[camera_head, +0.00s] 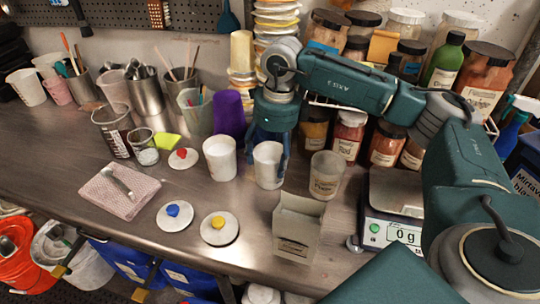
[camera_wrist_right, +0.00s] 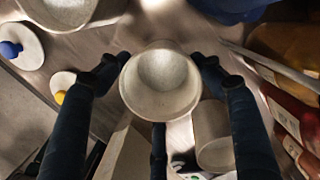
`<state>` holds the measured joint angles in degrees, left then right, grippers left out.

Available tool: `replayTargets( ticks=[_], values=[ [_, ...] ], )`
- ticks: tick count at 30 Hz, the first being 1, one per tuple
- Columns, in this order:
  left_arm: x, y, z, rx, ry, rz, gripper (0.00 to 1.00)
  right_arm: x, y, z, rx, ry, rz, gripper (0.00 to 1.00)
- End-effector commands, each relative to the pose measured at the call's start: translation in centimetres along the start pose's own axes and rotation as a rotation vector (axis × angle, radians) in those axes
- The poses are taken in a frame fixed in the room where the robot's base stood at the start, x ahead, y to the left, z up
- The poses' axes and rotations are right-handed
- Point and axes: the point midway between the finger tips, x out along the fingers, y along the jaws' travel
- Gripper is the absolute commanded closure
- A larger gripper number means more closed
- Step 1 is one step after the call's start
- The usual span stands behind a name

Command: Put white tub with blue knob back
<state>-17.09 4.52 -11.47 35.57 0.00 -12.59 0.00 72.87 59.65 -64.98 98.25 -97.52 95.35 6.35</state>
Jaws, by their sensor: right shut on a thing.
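The lid with a blue knob (camera_head: 175,215) lies flat on the steel counter at the front; its blue knob also shows at the left of the right wrist view (camera_wrist_right: 18,50). No tub in view wears this lid. My right gripper (camera_head: 268,147) is shut on a white open tub (camera_head: 268,170), which stands upright. In the right wrist view the gripper (camera_wrist_right: 162,70) has dark fingers on both sides of this tub (camera_wrist_right: 160,95). A second white open tub (camera_head: 220,160) stands just left of it. Whether the held tub touches the counter I cannot tell. My left gripper is not seen.
Lids with a yellow knob (camera_head: 219,230) and a red knob (camera_head: 183,158) lie nearby. A grey box (camera_head: 297,228), a translucent cup (camera_head: 326,176) and a scale (camera_head: 390,225) stand to the right. A purple cup (camera_head: 229,113) and jars stand behind. A pink cloth (camera_head: 118,190) lies left.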

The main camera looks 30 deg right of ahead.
Motion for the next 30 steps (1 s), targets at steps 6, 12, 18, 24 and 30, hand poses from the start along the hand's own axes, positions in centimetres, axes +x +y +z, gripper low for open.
replayTargets(
  ticks=[6,12,18,24,30],
  values=[
    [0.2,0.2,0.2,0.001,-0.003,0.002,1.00,0.2,0.0,0.0,0.000,0.001,0.000,0.14],
    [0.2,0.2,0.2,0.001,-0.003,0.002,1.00,0.2,0.0,0.0,0.000,0.001,0.000,0.14],
    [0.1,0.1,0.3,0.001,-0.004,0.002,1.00,-0.6,0.0,0.1,0.000,-0.001,-0.001,0.14],
    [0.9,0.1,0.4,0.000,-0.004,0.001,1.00,-4.3,0.0,0.2,0.000,-0.005,-0.002,0.14],
    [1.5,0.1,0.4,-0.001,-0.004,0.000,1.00,-8.7,0.0,0.2,-0.001,-0.004,-0.001,0.14]
  ],
)
